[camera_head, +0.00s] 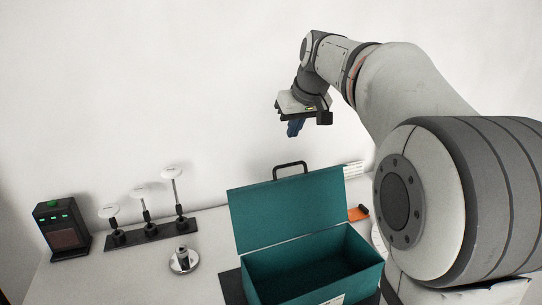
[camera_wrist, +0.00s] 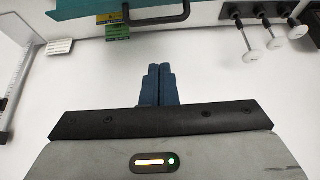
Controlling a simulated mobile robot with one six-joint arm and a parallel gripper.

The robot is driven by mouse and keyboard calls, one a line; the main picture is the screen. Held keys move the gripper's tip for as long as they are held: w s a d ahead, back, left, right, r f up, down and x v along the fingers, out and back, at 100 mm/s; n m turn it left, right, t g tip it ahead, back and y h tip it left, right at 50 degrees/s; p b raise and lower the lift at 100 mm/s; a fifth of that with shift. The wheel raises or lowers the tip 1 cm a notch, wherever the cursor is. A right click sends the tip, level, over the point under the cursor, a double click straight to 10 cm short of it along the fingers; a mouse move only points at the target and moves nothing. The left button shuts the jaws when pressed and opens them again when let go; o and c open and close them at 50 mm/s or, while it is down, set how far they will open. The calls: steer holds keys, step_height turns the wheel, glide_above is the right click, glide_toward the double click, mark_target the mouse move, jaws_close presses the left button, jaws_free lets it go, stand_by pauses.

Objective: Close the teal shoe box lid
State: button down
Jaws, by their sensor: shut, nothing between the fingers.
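The teal shoe box (camera_head: 318,265) stands on the table with its inside visible and dark. Its lid (camera_head: 288,212) is open, standing up and leaning back from the rear edge, with a black handle (camera_head: 290,166) above its top. In the wrist view the lid's edge (camera_wrist: 90,8) and the handle (camera_wrist: 157,18) show at the top. My gripper (camera_head: 294,128) is in the air above and behind the lid, apart from it. Its blue fingers (camera_wrist: 157,85) are together and hold nothing.
A black device with green lights (camera_head: 61,229) stands at the far left. A rack with several white-topped rods (camera_head: 150,235) and a small metal stand (camera_head: 183,261) are left of the box. An orange item (camera_head: 358,213) lies right of the lid. The white wall is behind.

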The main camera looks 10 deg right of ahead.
steer(key=p+x, duration=0.1)
steer(key=x, duration=0.2)
steer(key=s+x, duration=0.1)
steer(key=x, duration=0.2)
steer(key=f+p+x, duration=0.1)
steer(key=x, duration=0.1)
steer(key=shift+s+d+f+p, duration=0.1)
steer(key=shift+d+f+p, duration=0.2)
steer(key=shift+f+p, duration=0.05)
